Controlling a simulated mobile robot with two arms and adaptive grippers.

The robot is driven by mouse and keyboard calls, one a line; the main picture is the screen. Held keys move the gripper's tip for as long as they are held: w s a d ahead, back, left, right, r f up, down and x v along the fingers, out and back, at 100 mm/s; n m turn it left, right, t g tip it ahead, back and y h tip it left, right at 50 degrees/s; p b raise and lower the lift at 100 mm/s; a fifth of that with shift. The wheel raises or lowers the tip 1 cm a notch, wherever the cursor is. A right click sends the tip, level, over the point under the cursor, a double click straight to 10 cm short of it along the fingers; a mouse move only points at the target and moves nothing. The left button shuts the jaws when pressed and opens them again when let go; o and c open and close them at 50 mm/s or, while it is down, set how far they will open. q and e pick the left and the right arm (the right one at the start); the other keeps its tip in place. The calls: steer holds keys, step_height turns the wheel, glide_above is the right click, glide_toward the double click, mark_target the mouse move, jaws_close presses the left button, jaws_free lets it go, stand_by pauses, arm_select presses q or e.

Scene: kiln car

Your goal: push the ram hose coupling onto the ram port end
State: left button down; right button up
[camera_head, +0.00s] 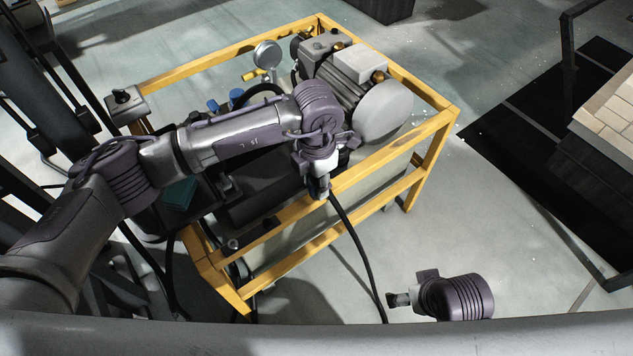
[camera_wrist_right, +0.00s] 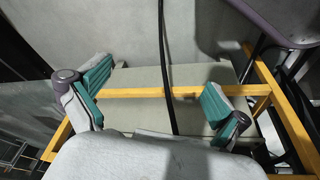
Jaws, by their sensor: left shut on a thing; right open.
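My left gripper (camera_head: 319,188) is above the near rail of the yellow frame, fingers pointing down. It is shut on the end of a black hose (camera_head: 352,232); the ram hose coupling there is mostly hidden by the fingers. The hose hangs from it to the lower edge of the head view. I cannot pick out the ram port end.
The yellow frame (camera_head: 433,165) carries a grey motor (camera_head: 385,110), a pressure gauge (camera_head: 267,54) and blue-capped fittings (camera_head: 236,95). Dark uprights (camera_head: 60,75) stand at the left. A block-topped car (camera_head: 610,115) is at the right.

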arm_select(q)
steer(key=shift+r, duration=0.25)
arm_select(e)
steer(key=shift+f, duration=0.35)
steer(key=shift+a+f, duration=0.15)
steer(key=shift+f, duration=0.1)
arm_select(q)
steer(key=shift+r, duration=0.15)
arm_select(e)
steer(key=shift+w, duration=0.15)
arm_select(q)
steer(key=shift+r, duration=0.15)
steer(key=shift+r+p, duration=0.2)
steer(key=shift+p, duration=0.2)
steer(key=shift+r, duration=0.3)
steer(key=shift+r+p, duration=0.35)
arm_select(e)
steer(key=shift+f, duration=2.4)
steer(key=shift+r, duration=0.1)
